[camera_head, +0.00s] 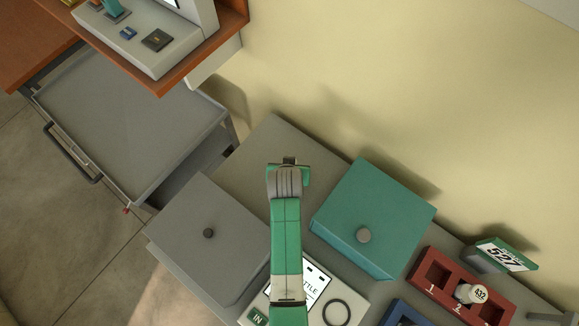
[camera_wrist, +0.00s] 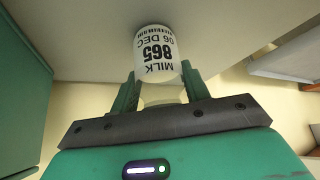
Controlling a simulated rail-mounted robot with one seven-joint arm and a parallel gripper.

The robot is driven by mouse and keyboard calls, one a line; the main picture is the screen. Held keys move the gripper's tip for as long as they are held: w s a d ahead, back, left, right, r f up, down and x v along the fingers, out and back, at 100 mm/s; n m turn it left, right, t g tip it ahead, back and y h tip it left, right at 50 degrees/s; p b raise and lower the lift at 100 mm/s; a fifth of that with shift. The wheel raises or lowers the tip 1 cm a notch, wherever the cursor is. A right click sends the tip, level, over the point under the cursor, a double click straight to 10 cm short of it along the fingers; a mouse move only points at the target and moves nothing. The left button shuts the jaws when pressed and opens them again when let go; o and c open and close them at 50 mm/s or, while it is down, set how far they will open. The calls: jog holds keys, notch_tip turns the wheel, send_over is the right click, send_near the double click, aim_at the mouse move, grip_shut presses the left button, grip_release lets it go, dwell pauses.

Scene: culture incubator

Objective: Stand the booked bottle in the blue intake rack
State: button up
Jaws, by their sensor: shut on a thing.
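My gripper (camera_wrist: 160,88) is shut on a white bottle (camera_wrist: 157,55) in the wrist view. Its label reads MILK, 865, 06 DEC, upside down in this view. In the head view my gripper (camera_head: 288,165) is over the back of the grey counter, between a grey box and a teal box; the bottle cannot be made out there. The blue rack (camera_head: 405,315) shows only in part at the bottom edge of the head view, right of my arm. Its slots are mostly out of frame.
A grey box (camera_head: 215,240) and a teal box (camera_head: 375,215), both with knobs, flank my arm. A red rack (camera_head: 440,272) holds a bottle (camera_head: 470,293) beside a 527 sign (camera_head: 505,254). A white device (camera_head: 335,300) lies partly under my arm.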

jog(key=o, duration=1.1)
jog(key=shift+f, duration=0.1)
jog(key=shift+r, duration=0.3)
jog(key=p+v, duration=0.2)
jog(key=v, duration=0.9)
jog(key=shift+s+r, duration=0.25)
jog(key=shift+r, duration=0.05)
